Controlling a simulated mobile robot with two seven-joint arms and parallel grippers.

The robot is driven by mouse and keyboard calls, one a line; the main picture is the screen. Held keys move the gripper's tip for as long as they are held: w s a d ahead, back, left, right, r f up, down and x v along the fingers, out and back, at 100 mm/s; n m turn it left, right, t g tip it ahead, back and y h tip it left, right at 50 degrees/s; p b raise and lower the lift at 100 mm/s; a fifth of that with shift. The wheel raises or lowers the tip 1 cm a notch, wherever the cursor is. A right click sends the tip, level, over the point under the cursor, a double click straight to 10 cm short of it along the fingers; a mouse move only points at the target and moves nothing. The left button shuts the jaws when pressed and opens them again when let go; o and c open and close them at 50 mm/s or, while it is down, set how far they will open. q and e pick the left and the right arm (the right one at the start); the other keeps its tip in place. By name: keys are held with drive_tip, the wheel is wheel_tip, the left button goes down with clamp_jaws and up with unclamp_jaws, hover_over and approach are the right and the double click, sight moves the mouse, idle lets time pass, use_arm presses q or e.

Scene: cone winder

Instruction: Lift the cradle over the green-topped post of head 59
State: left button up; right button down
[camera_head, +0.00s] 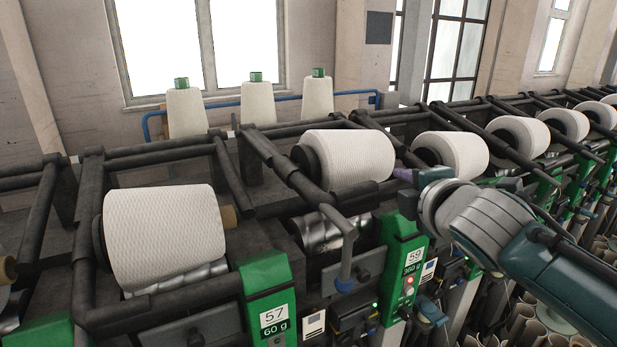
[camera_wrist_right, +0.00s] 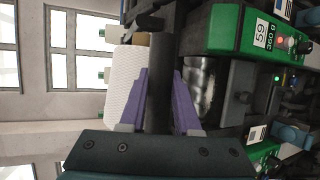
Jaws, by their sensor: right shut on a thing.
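The cradle (camera_head: 315,190) of head 59 is a dark bar frame carrying a white yarn cone (camera_head: 348,158). The cone hangs up and clear of its silver drum (camera_head: 322,232), which shows bare below. The green-topped post (camera_head: 402,235) labelled 59 stands in front, lower right of the cone; its label also shows in the right wrist view (camera_wrist_right: 262,33). My right gripper (camera_head: 403,174) is at the cradle's right end, partly hidden by my wrist. In the right wrist view its purple fingers (camera_wrist_right: 160,85) are shut on a dark cradle bar (camera_wrist_right: 161,55), beside the cone (camera_wrist_right: 124,80).
Head 57's cone (camera_head: 165,235) rests on its drum at left, behind its green post (camera_head: 266,285). More cones (camera_head: 450,152) in cradles line the right. Three white cones with green tops (camera_head: 257,102) stand behind, by a blue rail (camera_head: 150,125).

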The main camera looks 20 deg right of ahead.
drive_tip(key=shift+f, duration=0.1)
drive_tip(key=c, duration=0.6)
unclamp_jaws()
drive_tip(key=b+v, duration=0.1)
drive_tip(key=v, duration=0.9)
idle(0.7)
